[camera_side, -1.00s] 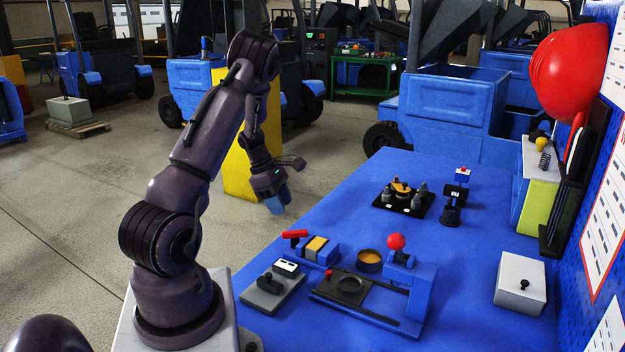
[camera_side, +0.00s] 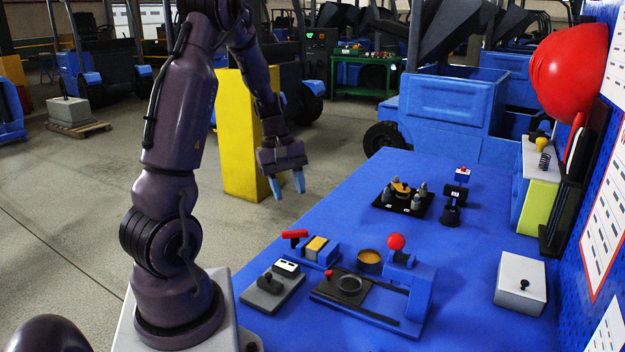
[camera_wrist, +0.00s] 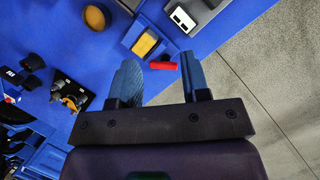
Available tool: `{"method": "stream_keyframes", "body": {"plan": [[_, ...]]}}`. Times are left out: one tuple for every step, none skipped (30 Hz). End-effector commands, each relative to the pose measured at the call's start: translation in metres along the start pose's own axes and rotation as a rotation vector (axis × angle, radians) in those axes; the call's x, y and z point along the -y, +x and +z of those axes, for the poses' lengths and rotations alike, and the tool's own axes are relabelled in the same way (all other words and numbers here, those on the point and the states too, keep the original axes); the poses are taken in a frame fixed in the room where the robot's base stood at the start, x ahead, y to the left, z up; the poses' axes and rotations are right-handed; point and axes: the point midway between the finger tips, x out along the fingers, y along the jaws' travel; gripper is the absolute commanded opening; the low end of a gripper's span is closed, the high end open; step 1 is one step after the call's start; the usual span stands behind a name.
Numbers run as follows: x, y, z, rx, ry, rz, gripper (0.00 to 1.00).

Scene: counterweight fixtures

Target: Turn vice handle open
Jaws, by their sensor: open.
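The vice (camera_side: 317,248) is a small blue fixture with a yellow block between its jaws, at the left edge of the blue table in the side view. Its red handle (camera_side: 294,234) sticks out on its left side. In the wrist view the vice (camera_wrist: 146,42) is above the fingers, and the red handle (camera_wrist: 163,65) shows in the gap between them. My gripper (camera_side: 287,186) has blue fingers pointing down, spread apart and empty. It is above and behind the vice, apart from the handle. In the wrist view my gripper (camera_wrist: 162,76) is also open.
Close to the vice are a grey switch box (camera_side: 272,292), a round orange-filled dish (camera_side: 369,261) and a blue press with a red ball knob (camera_side: 396,242). A black tray with pegs (camera_side: 403,203) stands farther back. The table's middle right is clear.

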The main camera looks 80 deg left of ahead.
Motion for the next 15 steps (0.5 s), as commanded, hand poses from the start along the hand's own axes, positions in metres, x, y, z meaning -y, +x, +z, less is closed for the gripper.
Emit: {"method": "stream_keyframes", "body": {"plan": [[-0.003,-0.003,0.011,-0.005,0.061,-0.002,0.43],[-0.004,-0.004,0.016,-0.009,0.094,-0.005,0.43],[-0.006,-0.006,0.025,-0.013,0.142,-0.008,0.43],[-0.008,-0.008,0.03,-0.018,0.176,-0.009,0.43],[-0.009,-0.009,0.036,-0.022,0.21,-0.012,0.43],[-0.011,-0.011,0.043,-0.027,0.256,-0.014,0.43],[-0.012,-0.013,0.049,-0.033,0.291,-0.016,0.43],[-0.012,-0.014,0.055,-0.037,0.325,-0.02,0.43],[-0.013,-0.016,0.062,-0.043,0.371,-0.022,0.43],[-0.014,-0.017,0.068,-0.049,0.407,-0.024,0.43],[-0.015,-0.018,0.075,-0.053,0.443,-0.026,0.43],[-0.015,-0.021,0.082,-0.061,0.491,-0.028,0.43],[-0.016,-0.022,0.088,-0.068,0.526,-0.03,0.43],[-0.016,-0.023,0.094,-0.073,0.561,-0.032,0.43],[-0.016,-0.025,0.101,-0.083,0.609,-0.035,0.43]]}}
